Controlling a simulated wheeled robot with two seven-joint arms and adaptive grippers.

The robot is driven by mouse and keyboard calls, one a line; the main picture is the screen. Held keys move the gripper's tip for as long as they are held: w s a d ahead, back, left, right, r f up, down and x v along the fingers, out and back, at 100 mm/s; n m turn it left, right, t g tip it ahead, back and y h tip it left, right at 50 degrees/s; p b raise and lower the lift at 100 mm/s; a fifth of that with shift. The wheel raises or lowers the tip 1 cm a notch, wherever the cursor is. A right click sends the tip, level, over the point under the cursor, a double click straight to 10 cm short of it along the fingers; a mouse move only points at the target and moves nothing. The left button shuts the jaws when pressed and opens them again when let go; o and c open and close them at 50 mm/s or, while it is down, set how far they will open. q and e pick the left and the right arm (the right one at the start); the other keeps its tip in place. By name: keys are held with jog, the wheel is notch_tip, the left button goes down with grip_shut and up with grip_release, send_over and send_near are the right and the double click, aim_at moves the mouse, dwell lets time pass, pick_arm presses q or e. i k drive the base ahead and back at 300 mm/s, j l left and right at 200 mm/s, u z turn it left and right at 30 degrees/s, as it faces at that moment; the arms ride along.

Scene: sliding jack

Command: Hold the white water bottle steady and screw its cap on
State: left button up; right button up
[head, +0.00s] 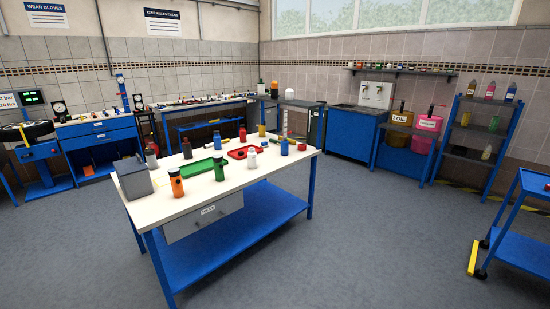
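A small white bottle (252,160) stands upright on the white-topped workbench (190,208), near the middle of its top and just in front of the red tray (236,154). It is too small here to tell whether a cap is on it. A small red round thing (301,146) lies on the right part of the bench; I cannot tell whether it is a cap. Neither of my grippers is in view.
An orange bottle (176,183), a green bottle (219,170), a green tray (199,166), a blue bottle (284,148) and a grey box (132,179) share the bench. Open floor (370,240) surrounds it. A blue trolley (520,225) stands at right.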

aim_at(252, 156)
jog(key=i+u, duration=0.15)
jog(key=i, duration=0.3)
jog(key=i+l+u, duration=0.15)
jog(key=i, duration=0.25)
jog(key=i+l+u, duration=0.1)
jog(key=i, duration=0.35)
jog(key=i+l+u, duration=0.15)
jog(key=i, duration=0.25)
jog(key=l, duration=0.05)
